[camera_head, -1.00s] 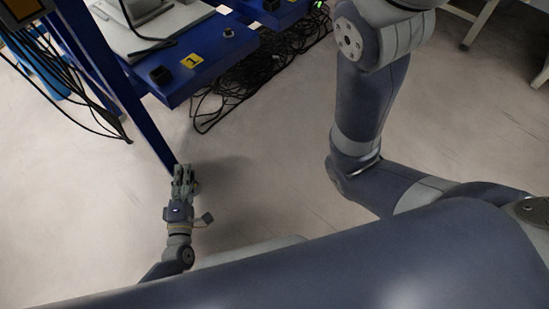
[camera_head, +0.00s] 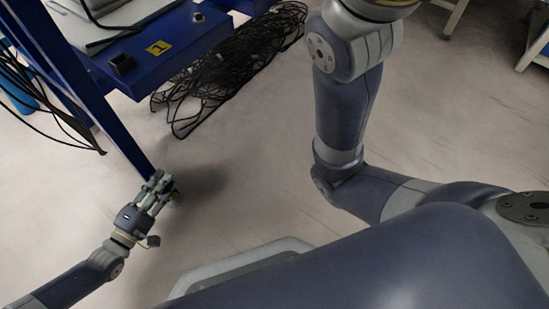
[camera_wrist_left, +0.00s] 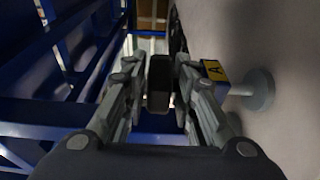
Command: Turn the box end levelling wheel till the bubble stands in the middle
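My left gripper (camera_head: 164,183) is low beside the foot of a blue post in the head view. In the left wrist view its fingers (camera_wrist_left: 158,75) stand apart, with a dark block (camera_wrist_left: 159,88) showing between or beyond them; I cannot tell whether they touch it. A pale round disc on a short stem (camera_wrist_left: 258,90) is right of the fingers, next to a yellow label marked A (camera_wrist_left: 214,70). I cannot tell whether this disc is the levelling wheel or a foot. No bubble is visible. My right gripper is outside the views.
A blue table frame (camera_head: 165,58) with a label marked 1 (camera_head: 159,47) and a black knob (camera_head: 121,63) stands at upper left. Pale floor (camera_head: 245,165) is clear in the middle.

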